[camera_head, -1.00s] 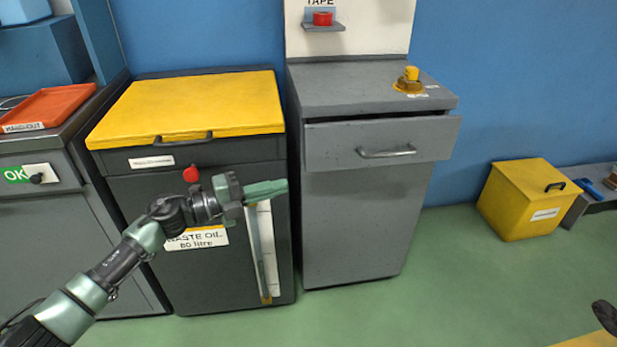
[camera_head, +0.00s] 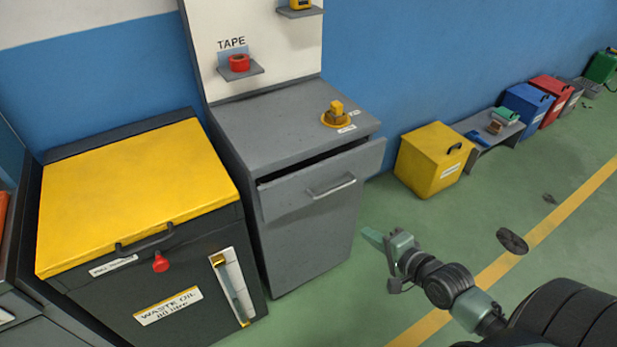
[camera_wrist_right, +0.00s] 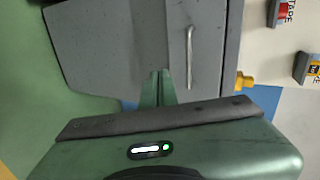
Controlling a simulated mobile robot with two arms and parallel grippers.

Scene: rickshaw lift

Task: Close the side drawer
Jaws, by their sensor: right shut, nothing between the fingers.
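The side drawer (camera_head: 308,182) is at the top of the grey cabinet (camera_head: 310,240) and stands partly open, with a dark gap under the cabinet top. Its front has a silver bar handle (camera_head: 332,187). My right gripper (camera_head: 371,238) is shut and empty, to the right of the cabinet and lower than the drawer in the head view. In the right wrist view the shut fingers (camera_wrist_right: 158,88) point toward the grey cabinet front, with the drawer handle (camera_wrist_right: 190,57) to their right. I see no contact with the drawer. My left gripper is out of view.
A waste oil bin (camera_head: 150,270) with a yellow lid stands left of the cabinet. A yellow-capped item (camera_head: 336,114) sits on the cabinet top. A yellow box (camera_head: 432,160) and a low bench (camera_head: 490,130) stand along the wall. Green floor in front is mostly clear.

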